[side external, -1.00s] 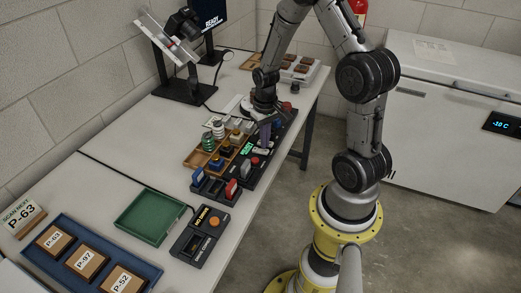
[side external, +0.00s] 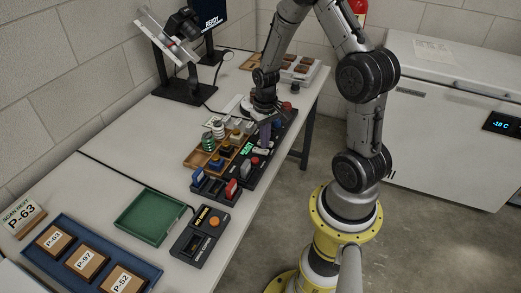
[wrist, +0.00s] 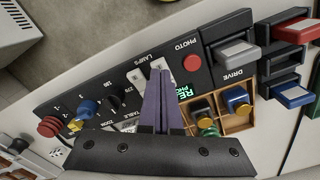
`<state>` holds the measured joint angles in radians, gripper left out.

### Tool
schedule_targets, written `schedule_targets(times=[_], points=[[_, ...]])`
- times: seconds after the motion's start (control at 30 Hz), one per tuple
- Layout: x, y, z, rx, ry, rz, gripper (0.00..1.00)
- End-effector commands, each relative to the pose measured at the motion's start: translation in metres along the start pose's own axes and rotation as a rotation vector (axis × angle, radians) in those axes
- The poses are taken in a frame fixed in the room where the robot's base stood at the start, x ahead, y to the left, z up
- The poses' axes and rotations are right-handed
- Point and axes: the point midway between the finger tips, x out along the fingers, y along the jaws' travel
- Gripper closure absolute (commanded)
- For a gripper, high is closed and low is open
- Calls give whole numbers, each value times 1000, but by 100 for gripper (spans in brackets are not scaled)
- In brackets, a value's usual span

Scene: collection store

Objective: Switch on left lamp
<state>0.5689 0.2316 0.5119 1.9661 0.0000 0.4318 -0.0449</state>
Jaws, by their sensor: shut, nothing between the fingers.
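The black control panel (wrist: 110,82) carries two pale lamp switches beside the word LAMPS, which appears upside down in the wrist view. One switch (wrist: 136,76) is left of my fingers, and the other (wrist: 159,63) is at their tips, partly covered. I cannot tell which way either switch is tipped. My gripper (wrist: 160,70) is shut and empty, its purple fingers pointing at the panel. It also shows in the side view (side external: 265,143), low over the panel. Whether the fingertips touch a switch is unclear.
Near the fingers are a red PHOTO button (wrist: 192,62), a DRIVE lever (wrist: 236,50), a green-lit display (wrist: 184,91), and a blue knob (wrist: 87,108). A wooden tray (wrist: 237,122) of coloured pieces adjoins the panel. A green tray (side external: 150,218) stands on the table.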

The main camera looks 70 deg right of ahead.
Motion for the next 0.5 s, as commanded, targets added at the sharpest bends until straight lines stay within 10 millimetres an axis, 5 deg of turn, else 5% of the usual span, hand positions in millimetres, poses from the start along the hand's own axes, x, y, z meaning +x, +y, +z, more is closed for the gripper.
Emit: schedule_targets(times=[0.5], points=[[8,0,0,0,-1,0,100]])
